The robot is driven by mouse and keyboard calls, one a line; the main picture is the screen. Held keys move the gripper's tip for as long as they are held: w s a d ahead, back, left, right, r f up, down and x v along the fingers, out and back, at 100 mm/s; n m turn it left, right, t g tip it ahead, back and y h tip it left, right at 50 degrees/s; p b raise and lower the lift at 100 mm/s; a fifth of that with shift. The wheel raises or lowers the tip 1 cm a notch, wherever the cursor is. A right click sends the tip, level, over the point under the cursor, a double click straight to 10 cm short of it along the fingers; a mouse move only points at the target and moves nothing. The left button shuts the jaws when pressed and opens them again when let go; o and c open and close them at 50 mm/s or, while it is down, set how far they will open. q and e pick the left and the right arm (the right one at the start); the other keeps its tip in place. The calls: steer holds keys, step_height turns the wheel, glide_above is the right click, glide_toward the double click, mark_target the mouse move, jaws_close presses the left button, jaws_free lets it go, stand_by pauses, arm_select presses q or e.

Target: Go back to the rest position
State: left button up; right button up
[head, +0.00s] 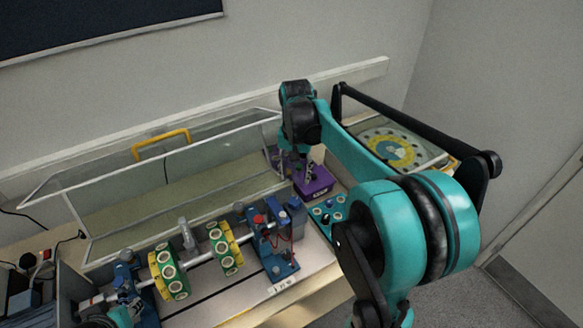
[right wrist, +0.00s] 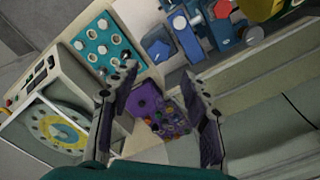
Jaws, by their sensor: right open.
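My right gripper (head: 300,172) hangs at the end of the teal arm, over the purple box (head: 316,184) in the head view. In the right wrist view my right gripper (right wrist: 160,80) is open, its two dark fingers wide apart with nothing held. The purple box (right wrist: 145,98) with small coloured parts (right wrist: 172,118) shows between and below the fingers; I cannot tell whether they touch it. At the lower left of the head view a teal and black part of my left arm shows; its fingers are not clear.
A shaft rig with green-yellow discs (head: 170,275) stands front left, behind it a clear cover with a yellow handle (head: 160,144). A teal knob panel (head: 322,232) lies beside the purple box. A machine with a yellow dial (head: 390,148) stands at right, the wall behind.

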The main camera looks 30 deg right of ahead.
steer(key=s+a+f+n+t+b, duration=0.7)
steer(key=s+a+f+n+b, duration=0.2)
steer(key=s+a+f+b, duration=0.2)
steer(key=s+a+f, duration=0.2)
steer(key=s+a, duration=0.1)
steer(key=shift+s, duration=0.35)
steer(key=shift+d, duration=0.1)
